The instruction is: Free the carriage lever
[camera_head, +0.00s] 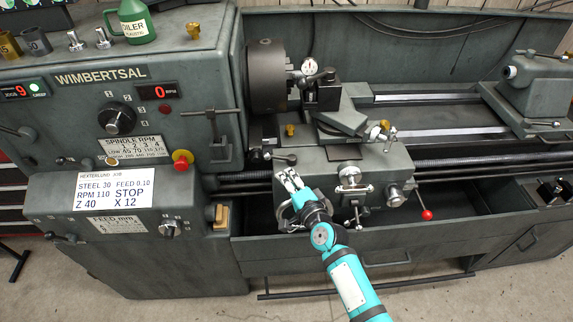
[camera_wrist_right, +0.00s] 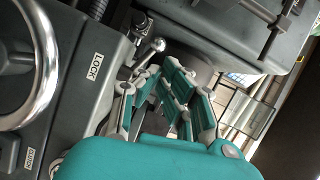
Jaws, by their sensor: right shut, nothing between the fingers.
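A short silver lever with a ball end (camera_wrist_right: 157,46) stands beside a white LOCK label (camera_wrist_right: 97,66) in the right wrist view. In the head view a small lever (camera_head: 285,158) sits at the upper left of the carriage front (camera_head: 330,178); I cannot tell for sure that it is the same one. My right gripper (camera_head: 288,176) is just below that lever, with nothing held. In the wrist view its shut fingers (camera_wrist_right: 172,80) are close to the lever; whether they touch cannot be told. My left gripper is not in view.
A silver handwheel (camera_head: 283,219) is beside and partly behind my right gripper; its rim fills the left of the wrist view (camera_wrist_right: 48,75). A red-knobbed lever (camera_head: 426,214) hangs to the right. The headstock panel (camera_head: 60,140) stands at the left. Open floor lies in front.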

